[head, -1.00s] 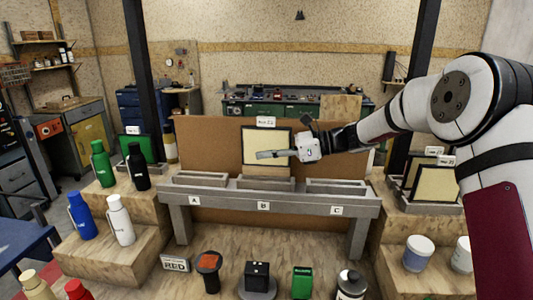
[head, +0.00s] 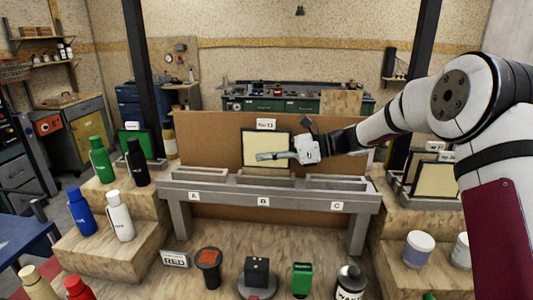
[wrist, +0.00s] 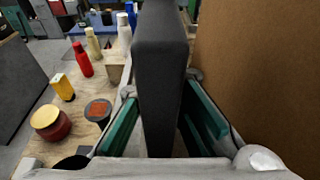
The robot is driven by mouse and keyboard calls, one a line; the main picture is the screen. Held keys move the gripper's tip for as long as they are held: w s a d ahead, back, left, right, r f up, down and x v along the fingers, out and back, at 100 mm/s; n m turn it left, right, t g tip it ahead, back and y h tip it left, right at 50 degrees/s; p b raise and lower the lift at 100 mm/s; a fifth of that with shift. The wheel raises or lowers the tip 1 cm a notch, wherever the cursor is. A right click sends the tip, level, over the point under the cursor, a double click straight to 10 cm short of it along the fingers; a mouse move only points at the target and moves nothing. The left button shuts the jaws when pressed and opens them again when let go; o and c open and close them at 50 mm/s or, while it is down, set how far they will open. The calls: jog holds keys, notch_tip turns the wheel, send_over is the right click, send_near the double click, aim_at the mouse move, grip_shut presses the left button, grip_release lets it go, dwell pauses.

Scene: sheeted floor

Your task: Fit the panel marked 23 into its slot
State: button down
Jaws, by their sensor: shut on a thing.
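A cream panel (head: 265,148) with a dark frame stands upright above the middle slot (head: 264,181) of the grey bench. The small label (head: 266,124) at its top is too small to read surely. My gripper (head: 291,155) is shut on the panel's right side. In the wrist view the panel's dark edge (wrist: 160,80) stands between the green-padded fingers (wrist: 158,130). I cannot tell whether the panel's lower edge is inside the slot or just above it. The left slot (head: 199,177) and right slot (head: 337,183) look empty.
Other framed panels (head: 435,180) stand in a rack on the right wooden steps. A green panel (head: 137,146) stands at left behind bottles (head: 103,160). A brown board (head: 215,148) stands behind the bench. Several small objects (head: 257,278) stand in front of it.

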jog(key=shift+f, duration=0.95)
jog(key=c, duration=1.6)
grip_release()
jog(key=v, duration=1.2)
